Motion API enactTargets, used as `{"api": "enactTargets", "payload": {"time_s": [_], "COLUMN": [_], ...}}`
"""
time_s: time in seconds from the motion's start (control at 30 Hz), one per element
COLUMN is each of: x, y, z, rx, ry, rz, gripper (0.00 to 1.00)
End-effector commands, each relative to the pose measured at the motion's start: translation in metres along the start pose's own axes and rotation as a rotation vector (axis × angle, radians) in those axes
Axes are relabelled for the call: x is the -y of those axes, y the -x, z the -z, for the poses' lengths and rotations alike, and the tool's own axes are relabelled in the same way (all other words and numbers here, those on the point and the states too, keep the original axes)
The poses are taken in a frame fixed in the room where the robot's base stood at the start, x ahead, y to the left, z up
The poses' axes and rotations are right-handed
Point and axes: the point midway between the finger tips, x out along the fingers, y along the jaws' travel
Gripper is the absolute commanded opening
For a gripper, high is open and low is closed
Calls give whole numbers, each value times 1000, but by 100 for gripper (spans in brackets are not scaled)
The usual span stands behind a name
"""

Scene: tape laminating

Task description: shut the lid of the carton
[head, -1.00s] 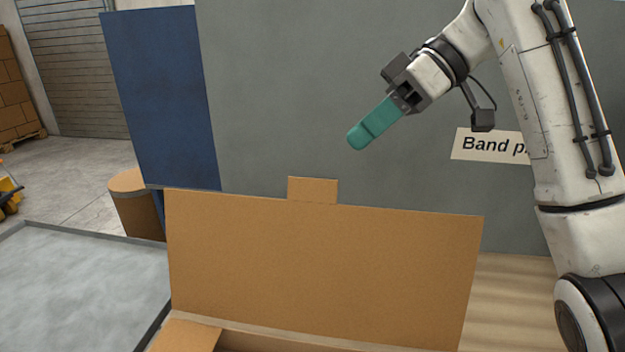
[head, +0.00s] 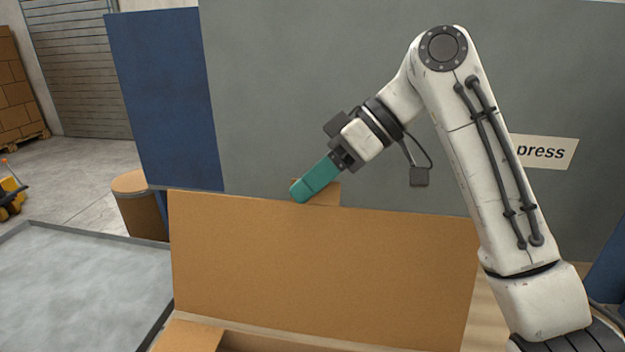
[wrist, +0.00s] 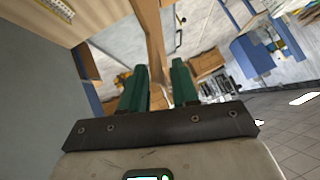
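The brown cardboard carton shows at the bottom of the head view, with its lid (head: 320,270) standing upright and a small tab (head: 325,195) on the lid's top edge. Part of the open carton (head: 190,336) shows below the lid; the rest is out of the picture. My gripper (head: 300,196) has green fingers that point down and left, with the tips overlapping the tab's left part. In the wrist view my gripper (wrist: 159,67) has its two fingers apart. A brown strip (wrist: 152,35), likely the lid's edge, lines up with the gap. I cannot tell if they touch.
A grey panel with a press sign (head: 545,151) stands behind the lid, with a blue panel (head: 165,100) to its left. A grey-topped surface (head: 75,285) with a raised rim lies left of the carton. A brown drum (head: 138,205) stands behind it.

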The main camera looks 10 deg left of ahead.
Motion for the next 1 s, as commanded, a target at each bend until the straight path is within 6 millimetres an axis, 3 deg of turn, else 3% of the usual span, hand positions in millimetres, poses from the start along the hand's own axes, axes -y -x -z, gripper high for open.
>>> {"api": "enactTargets", "payload": {"time_s": [0.07, 0.37, 1.0], "x": [0, 0, 0], "y": [0, 0, 1], "z": [0, 0, 0], "rx": [0, 0, 0], "ry": [0, 0, 0], "rz": [0, 0, -1], "gripper": [29, 0, 0]}}
